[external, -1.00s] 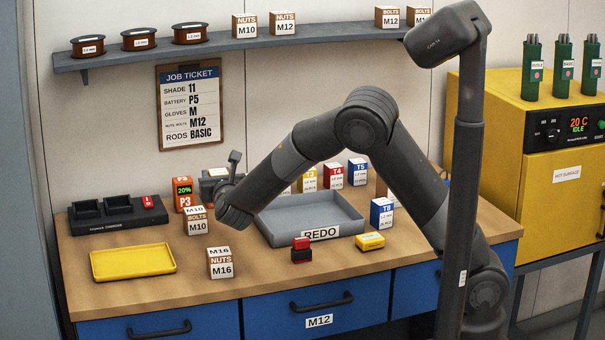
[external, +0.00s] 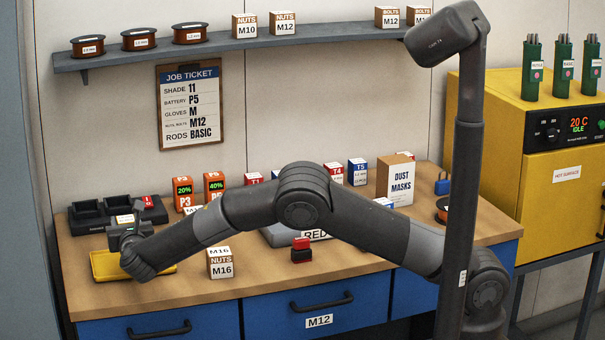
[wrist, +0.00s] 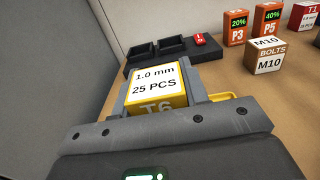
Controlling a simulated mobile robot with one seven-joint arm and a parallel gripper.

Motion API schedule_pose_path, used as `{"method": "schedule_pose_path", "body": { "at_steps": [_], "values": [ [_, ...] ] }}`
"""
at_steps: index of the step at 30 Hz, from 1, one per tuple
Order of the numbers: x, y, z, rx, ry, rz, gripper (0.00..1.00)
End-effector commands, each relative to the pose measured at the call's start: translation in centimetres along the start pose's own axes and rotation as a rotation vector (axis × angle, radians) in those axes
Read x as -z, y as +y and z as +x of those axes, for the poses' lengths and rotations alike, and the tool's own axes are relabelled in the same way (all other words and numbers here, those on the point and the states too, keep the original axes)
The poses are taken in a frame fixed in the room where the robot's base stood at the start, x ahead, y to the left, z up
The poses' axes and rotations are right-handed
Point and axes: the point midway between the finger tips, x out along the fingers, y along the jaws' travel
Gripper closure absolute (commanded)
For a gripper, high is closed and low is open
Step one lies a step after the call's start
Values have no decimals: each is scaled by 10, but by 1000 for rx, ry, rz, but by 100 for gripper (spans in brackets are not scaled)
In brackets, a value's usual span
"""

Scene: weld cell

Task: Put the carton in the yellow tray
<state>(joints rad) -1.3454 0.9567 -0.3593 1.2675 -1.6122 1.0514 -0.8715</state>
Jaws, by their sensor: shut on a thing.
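My gripper (external: 126,230) is over the yellow tray (external: 103,268) at the left of the bench and hides much of it. In the wrist view my gripper (wrist: 160,98) is shut on a yellow carton (wrist: 154,82). Its white label reads 1.0 mm, 25 PCS, and T6 shows on its near side. A small white-and-yellow part of the carton (external: 124,218) shows above the gripper in the external view. A yellow bit of the tray (wrist: 222,97) shows beside the finger in the wrist view. I cannot tell how far the carton is above the tray.
The black charger (external: 150,214) stands behind the tray. The M16 nuts box (external: 220,263) stands to its right. Battery boxes P3 (external: 184,194) and P5 (external: 214,186) stand further back. My arm partly hides the grey REDO tray (external: 275,236).

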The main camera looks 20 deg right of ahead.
Motion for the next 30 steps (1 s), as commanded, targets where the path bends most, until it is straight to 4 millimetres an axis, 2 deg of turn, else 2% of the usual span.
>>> {"method": "schedule_pose_path", "body": {
  "at_steps": [3, 7, 11, 18, 29, 30],
  "values": [
    [11, 18, -6, -1, 0, 0, 84],
    [16, 26, -9, 0, -1, 1, 84],
    [24, 28, -10, 0, 0, -1, 84],
    [56, 27, -10, -1, 0, -1, 84],
    [60, 27, -10, -1, 0, 0, 84],
    [61, 27, -10, -1, 0, 0, 59]
  ]
}}
